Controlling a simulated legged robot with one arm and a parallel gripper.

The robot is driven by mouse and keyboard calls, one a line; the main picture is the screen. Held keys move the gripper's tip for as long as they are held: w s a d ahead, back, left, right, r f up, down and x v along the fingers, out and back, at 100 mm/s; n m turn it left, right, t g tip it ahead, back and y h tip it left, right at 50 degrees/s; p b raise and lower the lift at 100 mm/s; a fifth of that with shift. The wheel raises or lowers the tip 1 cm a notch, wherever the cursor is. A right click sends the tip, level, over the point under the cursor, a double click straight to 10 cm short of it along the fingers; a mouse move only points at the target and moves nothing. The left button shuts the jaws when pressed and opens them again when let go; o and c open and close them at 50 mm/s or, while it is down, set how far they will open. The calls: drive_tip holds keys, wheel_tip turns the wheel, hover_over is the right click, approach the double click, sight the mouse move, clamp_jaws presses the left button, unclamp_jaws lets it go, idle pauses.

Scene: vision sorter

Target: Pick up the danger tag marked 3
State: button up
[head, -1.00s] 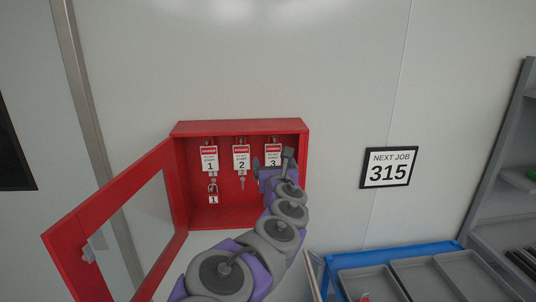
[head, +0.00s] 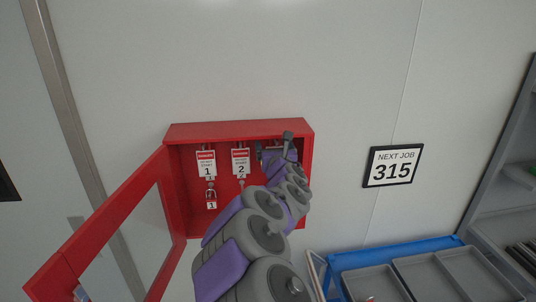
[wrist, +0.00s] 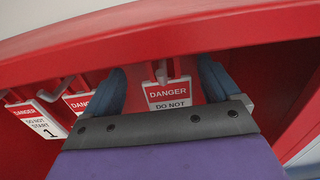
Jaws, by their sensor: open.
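The red cabinet (head: 238,131) stands open on the wall, with danger tags hanging in a row inside. Tag 1 (head: 206,164) and tag 2 (head: 240,162) are readable. The rightmost tag, marked 3 in the earlier head view, is mostly hidden behind my gripper (head: 274,148) in the head view. In the wrist view the upper part of that tag (wrist: 167,95), reading DANGER DO NOT, hangs from its hook between the two fingers of my gripper (wrist: 163,85). The fingers are open, one on each side of the tag. Its number is hidden by my gripper body.
The cabinet's glazed door (head: 100,235) swings out to the left. A padlock (head: 210,193) marked 1 hangs below tag 1. A NEXT JOB 315 sign (head: 393,166) is on the wall at right. Grey trays (head: 370,285) and a shelf (head: 500,190) stand lower right.

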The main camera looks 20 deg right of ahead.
drive_tip(key=shift+w+d+f, duration=0.1)
drive_tip(key=shift+w+d, duration=0.8)
drive_tip(key=shift+w, duration=0.05)
drive_tip(key=shift+s+a, duration=0.15)
drive_tip(key=shift+a, duration=0.25)
drive_tip(key=shift+c, duration=0.5)
drive_tip(key=shift+a, duration=0.35)
drive_tip(key=c, duration=0.5)
drive_tip(key=shift+d, duration=0.6)
drive_tip(key=c, duration=0.4)
